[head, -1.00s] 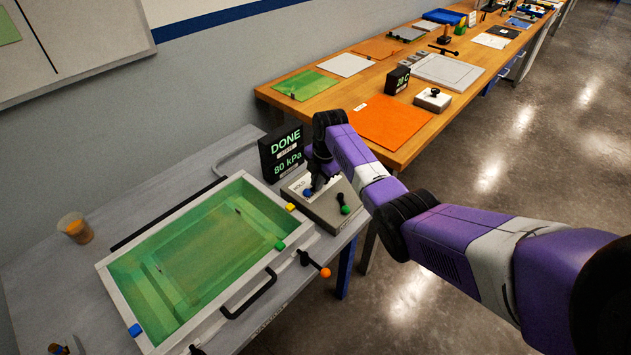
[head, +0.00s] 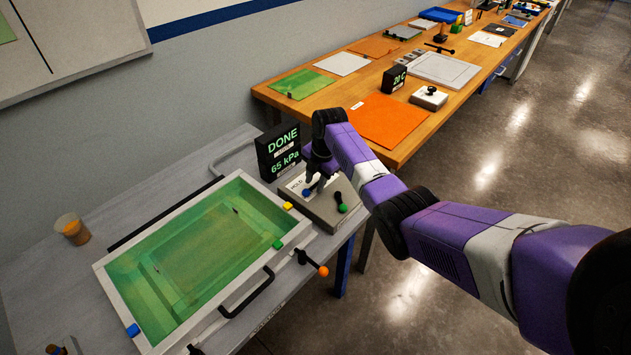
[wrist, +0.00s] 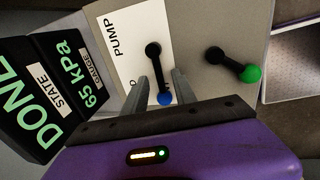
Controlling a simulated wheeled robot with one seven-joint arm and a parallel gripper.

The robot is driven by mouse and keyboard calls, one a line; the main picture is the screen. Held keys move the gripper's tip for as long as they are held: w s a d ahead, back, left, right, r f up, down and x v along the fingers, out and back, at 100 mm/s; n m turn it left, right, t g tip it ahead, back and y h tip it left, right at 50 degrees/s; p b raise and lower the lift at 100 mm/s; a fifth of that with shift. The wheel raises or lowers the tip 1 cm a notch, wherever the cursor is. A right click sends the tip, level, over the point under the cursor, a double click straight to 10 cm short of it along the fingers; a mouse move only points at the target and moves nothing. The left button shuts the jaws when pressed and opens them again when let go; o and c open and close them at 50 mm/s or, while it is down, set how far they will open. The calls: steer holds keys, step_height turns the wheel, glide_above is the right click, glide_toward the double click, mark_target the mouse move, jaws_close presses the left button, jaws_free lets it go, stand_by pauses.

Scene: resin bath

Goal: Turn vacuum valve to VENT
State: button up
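The control box (head: 325,212) carries a white label plate (wrist: 125,35) with "PUMP" readable in the wrist view. The knob also shows in the head view (head: 307,191). No VENT mark is visible. My gripper (wrist: 160,82) is over the box with a finger on each side of the blue-knobbed lever. A gap shows between the fingers; contact is unclear. The display (head: 281,152) reads DONE and 65 kPa.
A second lever with a green knob (wrist: 250,73) is right of the blue one. The green resin bath (head: 190,262) lies left of the box, with an orange-knobbed handle (head: 323,271) on its near side. A wooden bench (head: 400,158) stands behind.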

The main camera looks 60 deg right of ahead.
step_height(320, 180, up, 8)
steer(key=s, duration=0.1)
steer(key=shift+s+f, duration=0.2)
steer(key=shift+s, duration=0.1)
stand_by(0.3)
stand_by(0.5)
